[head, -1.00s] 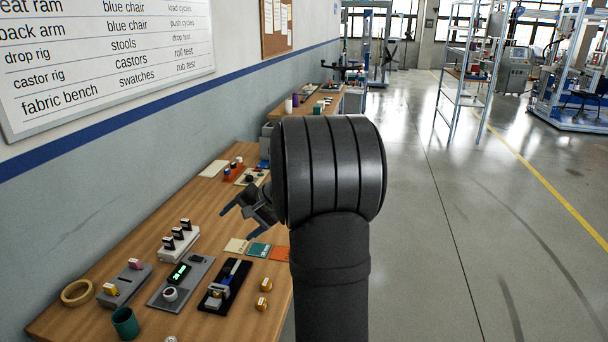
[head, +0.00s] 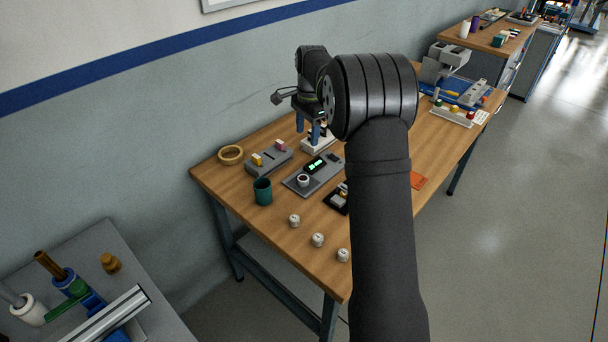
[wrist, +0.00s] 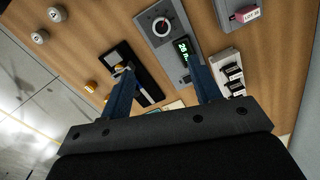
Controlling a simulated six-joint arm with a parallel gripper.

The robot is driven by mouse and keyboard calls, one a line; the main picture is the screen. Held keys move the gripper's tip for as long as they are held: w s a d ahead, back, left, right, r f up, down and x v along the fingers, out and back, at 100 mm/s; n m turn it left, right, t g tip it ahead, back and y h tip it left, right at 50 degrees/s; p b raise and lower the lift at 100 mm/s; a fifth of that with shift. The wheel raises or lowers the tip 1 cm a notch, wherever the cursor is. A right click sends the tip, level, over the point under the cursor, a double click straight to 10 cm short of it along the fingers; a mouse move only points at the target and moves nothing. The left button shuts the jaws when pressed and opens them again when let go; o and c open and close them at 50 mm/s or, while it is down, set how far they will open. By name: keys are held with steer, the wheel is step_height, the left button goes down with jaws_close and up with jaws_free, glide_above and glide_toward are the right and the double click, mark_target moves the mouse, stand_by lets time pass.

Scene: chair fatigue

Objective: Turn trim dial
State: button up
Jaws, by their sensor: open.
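A grey panel (head: 293,186) on the wooden bench carries a round white-rimmed dial (head: 303,180) and a small lit green display (head: 315,165). In the wrist view the dial (wrist: 161,27) shows a dark centre, and the display (wrist: 183,47) lies partly behind a finger. My gripper (head: 309,126) points down with its blue fingers apart and empty, above the bench near the white block of black switches (head: 318,141). In the wrist view the dial lies beyond the gap between the fingertips (wrist: 160,70), apart from both.
Several small white knobs (head: 318,240) line the front.

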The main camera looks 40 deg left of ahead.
mark_target(304, 177)
steer(key=f, duration=1.1)
steer(key=a+f, duration=0.1)
steer(key=f, duration=0.5)
steer(key=shift+s+f, duration=0.2)
steer(key=shift+f, duration=0.05)
steer(key=shift+c, duration=0.3)
steer(key=c, duration=0.9)
